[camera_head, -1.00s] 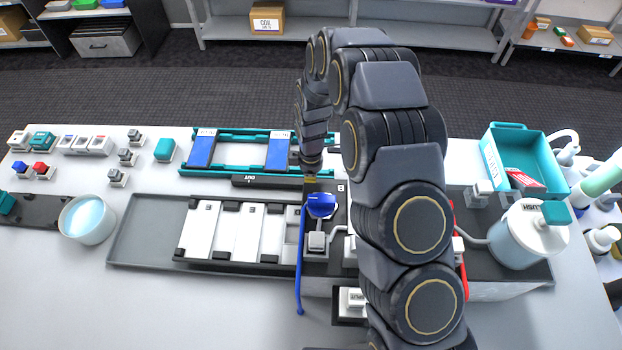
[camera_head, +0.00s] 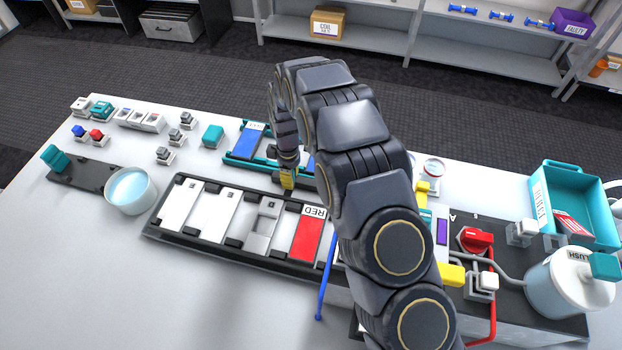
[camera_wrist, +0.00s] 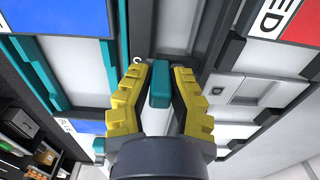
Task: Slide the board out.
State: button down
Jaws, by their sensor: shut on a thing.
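The board (camera_head: 212,247) is a long black-framed panel in the head view, lying along the bench. It carries white plates, a grey fitting and a red plate marked RED (camera_head: 307,234). It also shows on the right of the wrist view (camera_wrist: 232,48). My gripper (camera_head: 288,180) is at the board's far edge, beside the teal rack (camera_head: 236,157). In the wrist view my yellow fingers (camera_wrist: 160,92) are shut on a small teal handle (camera_wrist: 160,82). My arm hides the board's right end.
A beaker (camera_head: 130,188) stands left of the board. Small blocks (camera_head: 162,156) and a teal block (camera_head: 212,136) sit on the bench behind. A teal bin (camera_head: 575,210), a red valve (camera_head: 474,240) and a white flush tank (camera_head: 570,280) are at the right. The front left bench is clear.

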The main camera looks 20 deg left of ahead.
jog(key=shift+s+a+f, duration=0.1)
jog(key=shift+a+f, duration=0.05)
jog(key=shift+a, duration=0.65)
jog(key=c, duration=0.9)
grip_release()
jog(key=shift+r, duration=0.65)
notch_tip(320, 180, up, 11)
jog(key=shift+f, duration=0.1)
jog(key=shift+d, duration=0.1)
